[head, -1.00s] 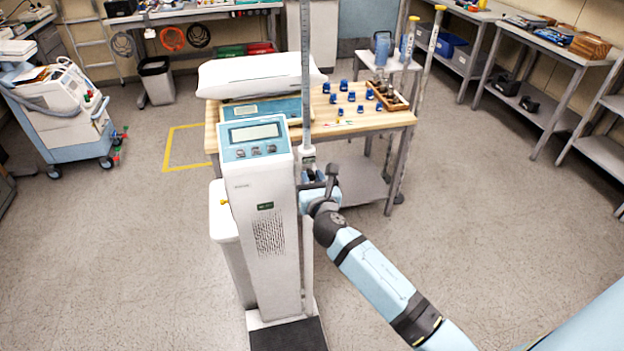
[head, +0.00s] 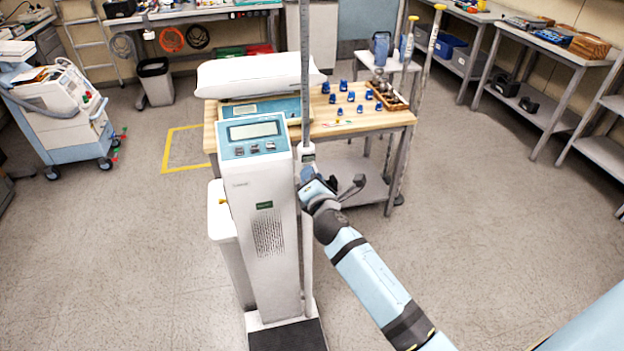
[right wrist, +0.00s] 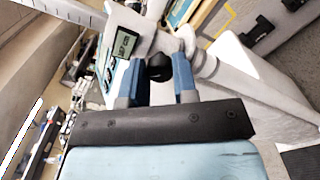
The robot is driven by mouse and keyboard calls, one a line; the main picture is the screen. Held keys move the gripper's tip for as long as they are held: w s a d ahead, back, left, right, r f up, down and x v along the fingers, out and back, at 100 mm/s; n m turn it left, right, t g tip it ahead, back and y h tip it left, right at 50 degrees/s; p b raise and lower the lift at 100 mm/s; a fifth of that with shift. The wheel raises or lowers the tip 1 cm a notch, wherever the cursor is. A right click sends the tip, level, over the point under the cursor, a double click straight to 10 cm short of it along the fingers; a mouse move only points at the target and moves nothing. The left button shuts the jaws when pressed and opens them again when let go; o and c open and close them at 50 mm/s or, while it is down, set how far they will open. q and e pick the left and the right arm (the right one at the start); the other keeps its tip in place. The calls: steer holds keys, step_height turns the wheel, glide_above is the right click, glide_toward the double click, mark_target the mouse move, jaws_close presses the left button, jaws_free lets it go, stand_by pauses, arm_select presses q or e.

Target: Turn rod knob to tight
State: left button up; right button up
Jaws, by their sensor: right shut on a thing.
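A tall white column scale (head: 262,225) with a blue display head (head: 254,137) stands in the middle of the head view. A grey measuring rod (head: 305,60) rises along its right side. The rod knob is hidden in the head view behind my right gripper (head: 308,182). In the right wrist view, the rod knob (right wrist: 158,67) is small, black and round. It sits between the two blue fingers of my right gripper (right wrist: 160,80), which is shut on it. No mark showing tight or loose can be read. My left gripper is not in view.
A blue-white cart (head: 62,110) stands at left, a grey bench (head: 545,65) at right.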

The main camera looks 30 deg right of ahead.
steer(key=shift+m+b, duration=0.5)
steer(key=shift+m, duration=3.2)
steer(key=o, duration=0.9)
steer(key=shift+o, duration=0.2)
steer(key=v, duration=0.7)
steer(key=shift+s, duration=0.3)
